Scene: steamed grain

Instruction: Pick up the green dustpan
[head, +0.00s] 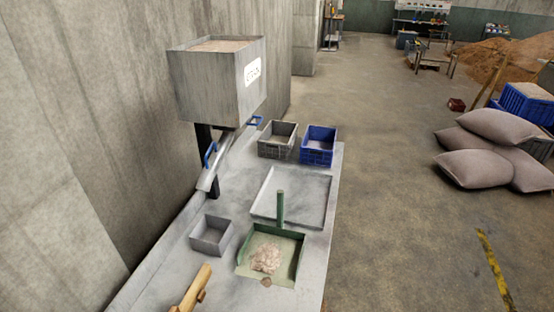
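The green dustpan (290,262) lies on the grey table in the head view, near the bottom middle. Its green handle (280,208) stands upright at its far side. A pale heap of grain (265,258) lies in the pan, and a small brown lump (266,282) sits near its front edge. Neither of my grippers is in view.
Behind the dustpan is a shallow grey tray (262,207); to its left is a small grey box (196,243). A wooden handle-like piece (197,287) lies at lower left. Grey (275,151) and blue (318,158) crates and a hopper (215,88) stand farther back.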

